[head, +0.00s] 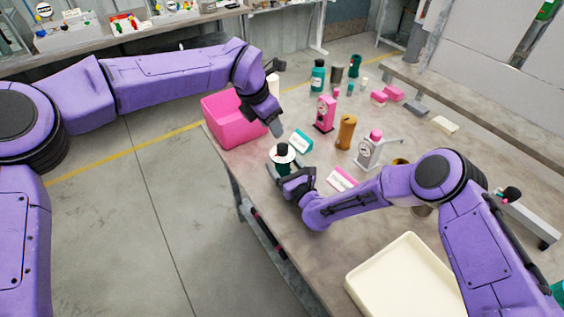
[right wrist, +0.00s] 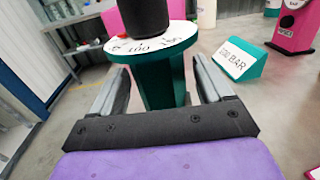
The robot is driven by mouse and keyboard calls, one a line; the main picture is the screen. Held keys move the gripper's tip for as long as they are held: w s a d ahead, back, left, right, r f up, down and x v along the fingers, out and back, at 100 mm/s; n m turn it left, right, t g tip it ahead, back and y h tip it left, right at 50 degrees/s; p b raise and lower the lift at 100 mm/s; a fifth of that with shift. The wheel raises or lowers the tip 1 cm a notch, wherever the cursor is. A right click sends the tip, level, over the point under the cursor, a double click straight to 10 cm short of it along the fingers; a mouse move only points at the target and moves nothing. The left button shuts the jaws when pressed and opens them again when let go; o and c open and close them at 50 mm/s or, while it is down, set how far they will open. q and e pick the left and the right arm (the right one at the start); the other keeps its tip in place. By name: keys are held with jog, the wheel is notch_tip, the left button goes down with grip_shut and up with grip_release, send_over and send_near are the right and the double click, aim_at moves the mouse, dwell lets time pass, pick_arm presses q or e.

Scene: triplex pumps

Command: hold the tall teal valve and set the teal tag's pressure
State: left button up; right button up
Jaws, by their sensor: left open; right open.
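The tall teal valve (head: 283,169) stands upright near the table's left edge, with a white dial and a black knob on top. In the right wrist view its teal body (right wrist: 162,82) is between the fingers of my right gripper (right wrist: 165,88), with a visible gap on each side. The dial (right wrist: 150,48) shows 100 and 150, with a red mark at its left. The teal tag (right wrist: 240,60), apparently reading 200 BAR, stands to its right; it also shows in the head view (head: 301,141). My left gripper (head: 276,127) is open above and left of the valve.
A pink bin (head: 228,128) is at the table's left edge, beside my left gripper. A pink tag (head: 342,179) and a cream tray (head: 405,281) lie nearer.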

jog(key=shift+w+a, duration=0.2)
jog(key=shift+w, duration=0.2)
